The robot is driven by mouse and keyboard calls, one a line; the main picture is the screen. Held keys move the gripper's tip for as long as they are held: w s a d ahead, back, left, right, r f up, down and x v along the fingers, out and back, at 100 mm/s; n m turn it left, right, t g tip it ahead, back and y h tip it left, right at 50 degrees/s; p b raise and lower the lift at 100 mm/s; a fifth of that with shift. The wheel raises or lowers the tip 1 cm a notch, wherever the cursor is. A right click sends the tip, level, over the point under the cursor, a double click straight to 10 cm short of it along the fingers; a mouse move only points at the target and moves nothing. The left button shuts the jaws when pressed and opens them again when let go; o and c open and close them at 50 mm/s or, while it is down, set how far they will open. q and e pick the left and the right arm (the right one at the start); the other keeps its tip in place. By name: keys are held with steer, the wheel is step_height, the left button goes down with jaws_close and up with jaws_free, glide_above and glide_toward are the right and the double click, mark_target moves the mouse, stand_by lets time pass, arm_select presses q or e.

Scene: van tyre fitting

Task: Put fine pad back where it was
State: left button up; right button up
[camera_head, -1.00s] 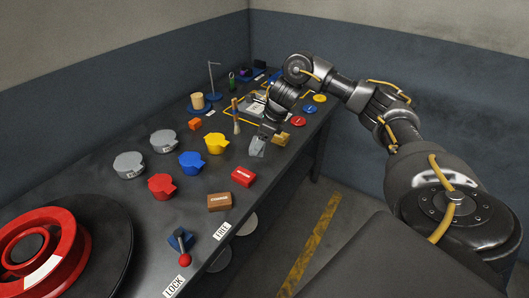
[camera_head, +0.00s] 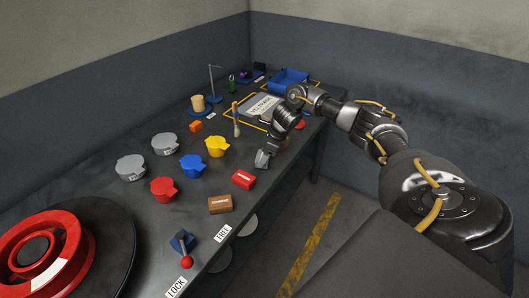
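My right gripper (camera_head: 263,158) points down over the right part of the bench, past the red block. A brown block (camera_head: 220,204) and a red block (camera_head: 243,180), both with small labels too small to read surely, lie near the bench's front edge. My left gripper is not in view.
Yellow (camera_head: 216,146), blue (camera_head: 192,164), red (camera_head: 163,189) and grey (camera_head: 130,167) lidded pots stand on the bench (camera_head: 120,225). A blue bin (camera_head: 289,79) is at the back. A lever with a red knob (camera_head: 186,261) and a red wheel (camera_head: 42,250) are in front.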

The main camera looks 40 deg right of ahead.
steer(key=shift+f+b, duration=0.2)
steer(key=shift+b, duration=0.1)
steer(key=o, duration=1)
steer(key=shift+o, duration=0.2)
steer(key=shift+r, duration=0.1)
steer(key=shift+r, duration=0.15)
steer(key=v, duration=1.2)
steer(key=shift+b, duration=0.4)
